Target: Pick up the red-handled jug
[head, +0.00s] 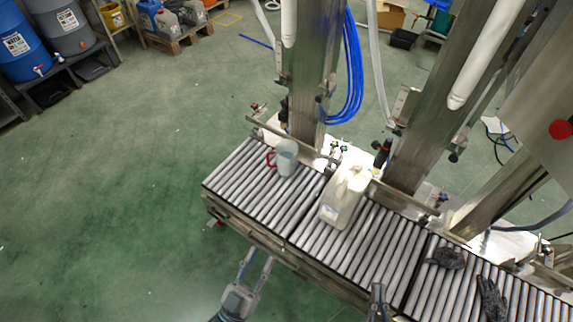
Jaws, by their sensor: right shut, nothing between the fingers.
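The jug (287,160) is pale and translucent, with a red handle on its left side. It stands upright on the left part of the roller conveyor (225,178). My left gripper (258,257) is open and empty, in front of the conveyor's near edge and well below the jug in the picture. My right gripper (377,290) is at the bottom edge, near the front of the conveyor, with its fingers together and nothing visible in them. It is apart from the jug.
A cream canister (343,197) stands on the rollers right of the jug. Dark gloves (446,258) lie further right. Steel columns (308,75) and small valves rise behind the conveyor. The green floor at left is clear.

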